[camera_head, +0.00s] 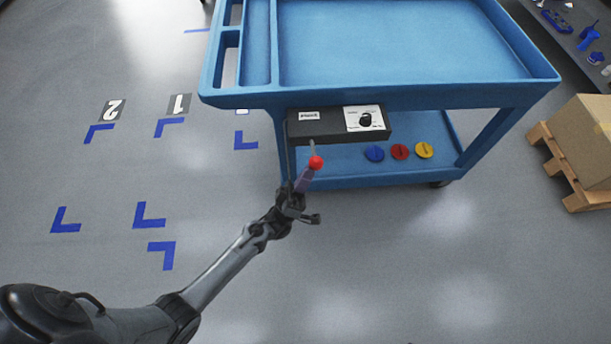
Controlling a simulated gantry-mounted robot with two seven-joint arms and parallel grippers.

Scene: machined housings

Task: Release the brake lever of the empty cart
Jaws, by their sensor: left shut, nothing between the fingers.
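The blue cart (340,97) stands at the upper middle, and its top tray is empty. A black brake box (320,125) with a white label plate and a black knob (366,120) is mounted below its front edge. A lever with a red ball tip (316,163) sticks out under the box. My left gripper (303,182) reaches up from the lower left, just below the red ball. It is shut with nothing held. I cannot tell whether it touches the lever. My right gripper is not in view.
Blue, red and yellow discs (400,151) lie on the cart's lower shelf. A cardboard box (585,132) on a wooden pallet (560,168) stands at the right. Blue corner marks and number plates 1 and 2 are on the floor at left. The floor in front is clear.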

